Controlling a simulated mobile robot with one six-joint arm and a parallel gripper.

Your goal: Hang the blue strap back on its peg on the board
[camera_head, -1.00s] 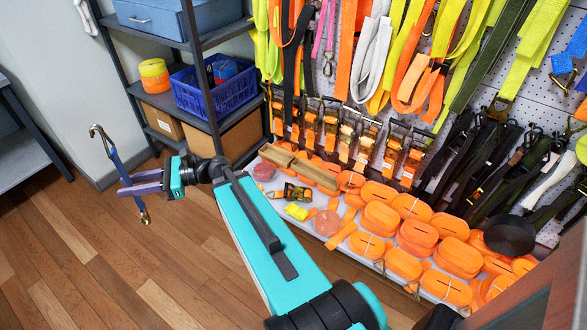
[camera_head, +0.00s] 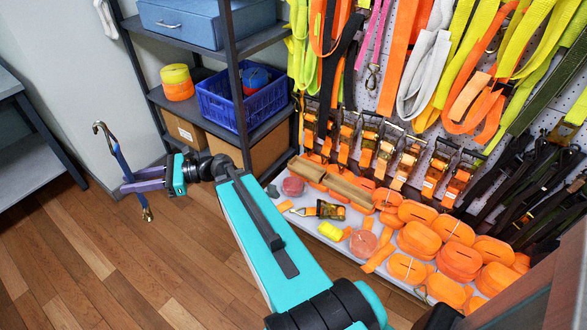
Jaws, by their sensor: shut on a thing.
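My gripper (camera_head: 129,186) has purple fingers and is at the left, held out over the wooden floor. It is shut on the blue strap (camera_head: 123,168), which hangs upright through the fingers. A metal hook (camera_head: 102,130) shows at the strap's top and a brass-coloured end piece (camera_head: 147,214) at its bottom. The pegboard (camera_head: 370,88) is at the upper right, well apart from my gripper, and is mostly covered by hanging straps. I cannot make out a bare peg for the blue strap.
A dark shelf rack (camera_head: 235,80) with a blue crate (camera_head: 226,104) stands between my gripper and the board. A low white shelf (camera_head: 313,222) holds several orange strap rolls (camera_head: 408,268) below the board. A grey table (camera_head: 30,140) is at the left. Open floor lies below my gripper.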

